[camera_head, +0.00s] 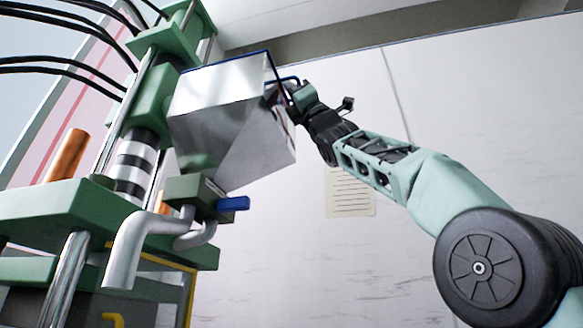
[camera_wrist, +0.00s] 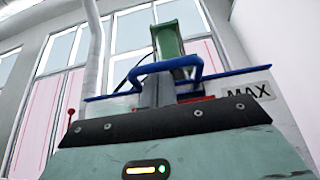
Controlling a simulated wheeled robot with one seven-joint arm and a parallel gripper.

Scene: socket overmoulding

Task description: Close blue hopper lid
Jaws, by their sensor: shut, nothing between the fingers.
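The hopper (camera_head: 225,105) is a shiny metal box on the green machine, seen from below in the head view. A thin blue edge (camera_head: 240,58) runs along its top and down its right side. A blue handle (camera_head: 287,79) sticks out at the upper right. My gripper (camera_head: 288,90) is shut at this handle, with nothing visibly held. In the wrist view, the grey fingers (camera_wrist: 158,90) are beside the bent blue handle (camera_wrist: 195,70), over a blue edge (camera_wrist: 108,97). I cannot tell whether they touch, or how far the lid is open.
A green block with a blue piece (camera_head: 233,203) and bent grey pipes (camera_head: 135,245) sit below the hopper. A paper notice (camera_head: 350,193) hangs on the white wall. A MAX label (camera_wrist: 248,93) shows right of the fingers. Free space lies below my arm.

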